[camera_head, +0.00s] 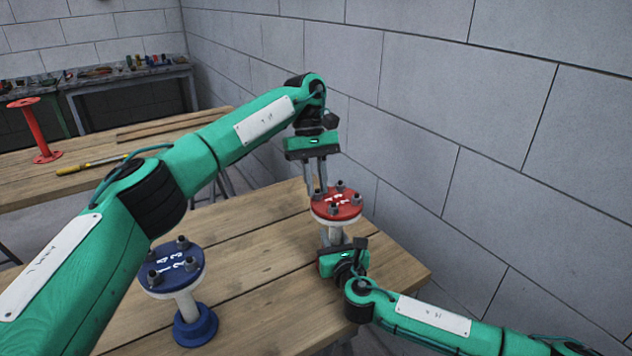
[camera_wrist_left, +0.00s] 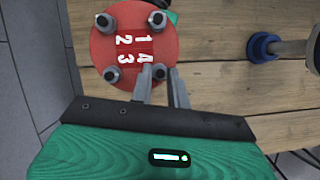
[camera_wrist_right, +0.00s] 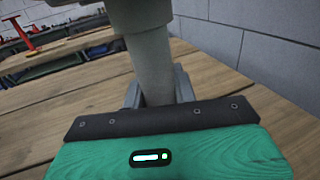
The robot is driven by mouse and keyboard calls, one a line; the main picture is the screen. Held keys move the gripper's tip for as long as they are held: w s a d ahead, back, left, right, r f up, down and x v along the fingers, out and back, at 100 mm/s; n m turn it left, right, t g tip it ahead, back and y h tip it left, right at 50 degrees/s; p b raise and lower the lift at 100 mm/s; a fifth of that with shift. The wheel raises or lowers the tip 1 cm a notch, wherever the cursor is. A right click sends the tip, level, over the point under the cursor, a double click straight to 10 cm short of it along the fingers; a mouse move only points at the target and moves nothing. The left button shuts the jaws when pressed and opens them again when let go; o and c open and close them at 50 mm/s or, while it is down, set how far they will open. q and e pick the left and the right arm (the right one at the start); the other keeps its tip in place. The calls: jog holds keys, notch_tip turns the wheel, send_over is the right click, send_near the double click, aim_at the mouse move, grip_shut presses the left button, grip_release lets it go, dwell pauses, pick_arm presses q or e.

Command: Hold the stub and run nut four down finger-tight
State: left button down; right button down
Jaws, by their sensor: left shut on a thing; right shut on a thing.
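The red flange (camera_head: 328,208), marked with white numbers, tops a pale upright stub (camera_head: 335,236) near the table's far right corner. Studs with dark nuts stand around its face. My left gripper (camera_head: 316,191) comes down from above. In the left wrist view its fingertips (camera_wrist_left: 161,73) are shut around nut four (camera_wrist_left: 159,73), beside the number 4; the fingers partly hide it. My right gripper (camera_head: 338,246) is low, below the flange. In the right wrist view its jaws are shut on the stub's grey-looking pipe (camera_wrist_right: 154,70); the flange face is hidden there.
A blue flange (camera_head: 170,267) on a pale pipe with a blue foot stands on the wooden table (camera_head: 270,310) at left. A second table holds a red spool (camera_head: 35,130) and a yellow-handled tool (camera_head: 90,165). A block wall stands close on the right.

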pick_arm(q)
jog(key=shift+a, duration=0.15)
jog(key=c, duration=1.3)
grip_release()
jog(key=shift+c, duration=0.2)
jog(key=v, duration=0.7)
jog(key=shift+r, duration=0.2)
jog(key=shift+w, duration=0.1)
pick_arm(e)
jog(key=c, duration=1)
grip_release()
jog(key=shift+c, duration=0.2)
